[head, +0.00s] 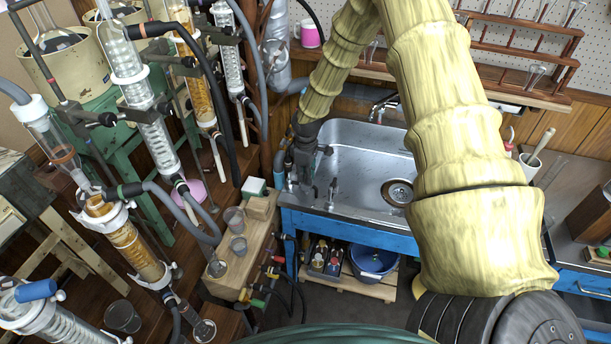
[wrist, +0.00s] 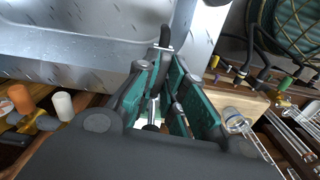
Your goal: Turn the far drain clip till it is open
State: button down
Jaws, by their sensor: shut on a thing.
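My gripper (head: 306,172) points down at the left front corner of the steel sink (head: 350,150). In the wrist view my gripper (wrist: 168,88) has its teal fingers close together around a slim dark and metal piece (wrist: 163,40), which I take to be the far drain clip. Its dark tip sticks out beyond the fingers. The rest of it is hidden between the fingers, so I cannot tell how far it is turned. In the head view my gripper and arm hide the clip.
Glass columns (head: 155,135) and hoses crowd the left. A wooden block (head: 235,255) with beakers stands left of the sink. Taps with coloured handles (head: 272,270) sit low beside it. A blue bucket (head: 372,262) stands under the sink. The sink basin is clear.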

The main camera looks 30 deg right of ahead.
jog(key=shift+s+d+n, duration=0.1)
jog(key=shift+n, duration=0.6)
jog(key=c, duration=1.5)
grip_release()
notch_tip(320, 180, up, 12)
